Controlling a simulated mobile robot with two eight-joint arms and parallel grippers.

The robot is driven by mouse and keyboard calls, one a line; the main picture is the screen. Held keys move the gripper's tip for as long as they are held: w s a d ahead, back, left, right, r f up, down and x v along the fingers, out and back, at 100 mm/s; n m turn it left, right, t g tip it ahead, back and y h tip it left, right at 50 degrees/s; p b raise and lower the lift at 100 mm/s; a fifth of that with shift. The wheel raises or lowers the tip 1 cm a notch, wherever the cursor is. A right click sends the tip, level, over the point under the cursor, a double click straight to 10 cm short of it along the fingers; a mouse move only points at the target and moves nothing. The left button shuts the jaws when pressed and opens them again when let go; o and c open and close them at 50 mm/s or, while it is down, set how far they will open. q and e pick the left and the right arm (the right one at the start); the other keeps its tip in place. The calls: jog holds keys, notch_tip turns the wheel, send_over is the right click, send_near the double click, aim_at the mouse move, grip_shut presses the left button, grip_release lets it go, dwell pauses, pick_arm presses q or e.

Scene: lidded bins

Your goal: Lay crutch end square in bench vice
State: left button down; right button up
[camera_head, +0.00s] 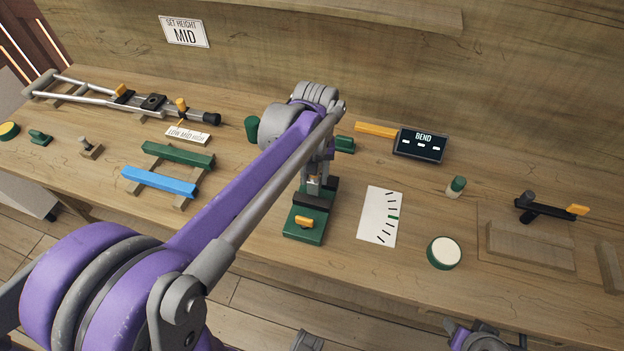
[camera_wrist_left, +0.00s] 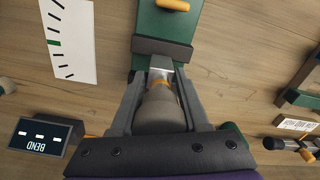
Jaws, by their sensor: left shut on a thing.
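The crutch (camera_head: 85,86) lies along the back left of the bench, its dark tip (camera_head: 210,119) pointing right. The green bench vice (camera_head: 290,231) stands mid-bench, with a dark jaw bar and a yellow handle; it also shows in the left wrist view (camera_wrist_left: 150,22). My left gripper (camera_head: 316,176) is above the vice, pointing down. Parts at the bottom edge may be my right arm.
A BEND display (camera_head: 421,145) and an angle card (camera_head: 380,217) are right of the vice. Green and blue bars (camera_head: 160,181) lie left on wooden supports. A round green-rimmed pad (camera_head: 444,253) and a black clamp (camera_head: 545,208) are further right.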

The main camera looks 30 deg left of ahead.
pick_arm(q)
jog(key=shift+w+a+f+b, duration=0.25)
jog(key=shift+w+f+b, duration=0.25)
jog(key=shift+w, duration=0.4)
jog(key=shift+f+b, duration=0.5)
jog(key=shift+f, duration=0.6)
jog(key=shift+f, duration=0.45)
jog(key=shift+c, duration=1.6)
grip_release()
jog(key=shift+r, duration=0.15)
notch_tip(320, 180, up, 11)
jog(key=shift+f+p, duration=0.2)
jog(key=shift+p, duration=0.15)
jog(key=s+d+f+m+t+p, duration=0.2)
jog(key=s+d+f+m, duration=0.1)
jog(key=s, duration=0.4)
jog(key=s+d+f+m+t+p, duration=0.2)
jog(key=s+d+f+m+t, duration=0.1)
jog(key=s, duration=0.5)
jog(key=shift+s+d+f+p, duration=0.3)
jog(key=shift+d+f+p, duration=0.15)
jog(key=shift+f, duration=0.3)
